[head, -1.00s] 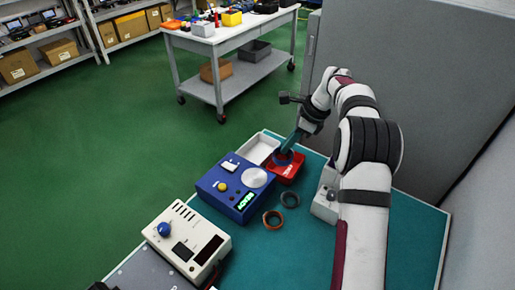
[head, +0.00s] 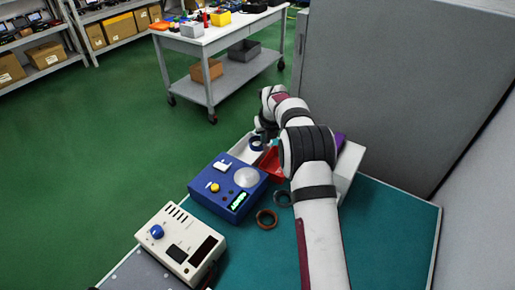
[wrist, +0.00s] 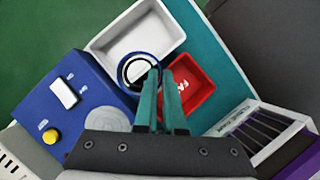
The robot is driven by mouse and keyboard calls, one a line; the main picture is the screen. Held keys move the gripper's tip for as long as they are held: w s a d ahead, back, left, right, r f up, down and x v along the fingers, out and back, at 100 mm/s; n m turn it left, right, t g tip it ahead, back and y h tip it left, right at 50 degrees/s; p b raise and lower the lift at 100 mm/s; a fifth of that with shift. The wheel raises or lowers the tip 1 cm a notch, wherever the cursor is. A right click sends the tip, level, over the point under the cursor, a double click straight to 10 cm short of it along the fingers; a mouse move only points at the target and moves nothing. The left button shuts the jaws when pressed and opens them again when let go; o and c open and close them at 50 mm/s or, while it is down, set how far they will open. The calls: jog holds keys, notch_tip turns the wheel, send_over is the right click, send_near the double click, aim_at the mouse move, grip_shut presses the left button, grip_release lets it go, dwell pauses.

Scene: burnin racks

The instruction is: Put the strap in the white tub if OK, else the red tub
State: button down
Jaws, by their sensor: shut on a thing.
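The strap, a dark blue ring (head: 256,143), hangs from my gripper (head: 268,141). In the wrist view the strap (wrist: 124,66) is at the teal fingertips (wrist: 160,72), which are shut on its right side. It is over the near part of the white tub (wrist: 98,46), close to the red tub. Its height above the tub is hard to tell. The white tub (head: 234,150) looks otherwise empty. The red tub (wrist: 203,72) lies right of the fingers, with a white label; in the head view it (head: 270,166) is partly hidden by my arm.
A blue tester (head: 212,193) with a round plate, yellow button and green-lit display stands beside the tubs; its text is unclear. A cream device (head: 170,240) is at front left. A slotted box (wrist: 246,133) stands right.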

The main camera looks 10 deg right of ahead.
aim_at(259, 149)
jog(key=shift+w+a+f, duration=0.2)
jog(key=shift+a+f, duration=0.15)
jog(key=shift+f, duration=0.55)
jog(key=shift+w+a+f, duration=0.25)
jog(key=shift+a+f, duration=0.05)
jog(key=shift+f, duration=0.6)
jog(key=shift+w+a+f, duration=0.2)
jog(key=shift+a+f, duration=0.15)
jog(key=shift+f, duration=0.55)
jog(key=shift+f, duration=0.35)
jog(key=c, duration=1)
grip_release()
jog(key=shift+r, duration=0.1)
